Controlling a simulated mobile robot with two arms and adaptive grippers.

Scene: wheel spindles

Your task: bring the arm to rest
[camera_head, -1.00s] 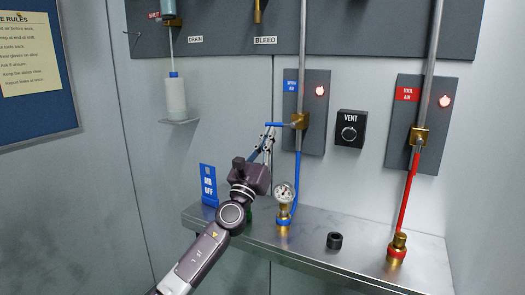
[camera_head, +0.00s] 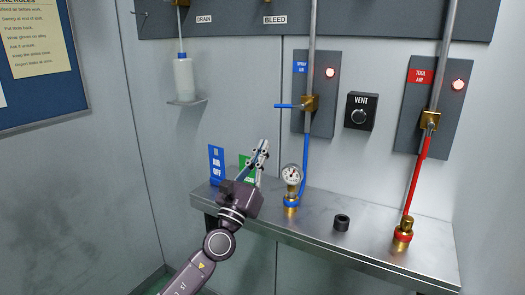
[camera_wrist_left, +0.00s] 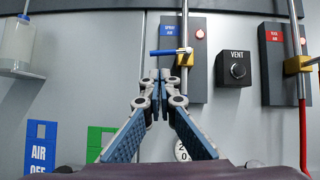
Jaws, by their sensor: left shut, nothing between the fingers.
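My left gripper (camera_head: 262,150) is shut and empty. It is raised above the left part of the metal shelf, in front of a green sign and left of the pressure gauge (camera_head: 291,174). In the left wrist view its fingertips (camera_wrist_left: 157,75) meet, pointing up toward the wall. The blue-handled spray air valve (camera_head: 308,104) is up and to the right of the fingers, apart from them. Its blue handle (camera_wrist_left: 168,52) lies level, pointing left. My right gripper is not in view.
The metal shelf (camera_head: 375,231) holds a blue "AIR OFF" sign (camera_head: 216,166), the gauge, a black ring (camera_head: 342,222) and a brass fitting on the red hose (camera_head: 404,230). A vent knob (camera_head: 360,112) and tool air valve (camera_head: 429,120) are on the wall. A bottle (camera_head: 183,78) stands at left.

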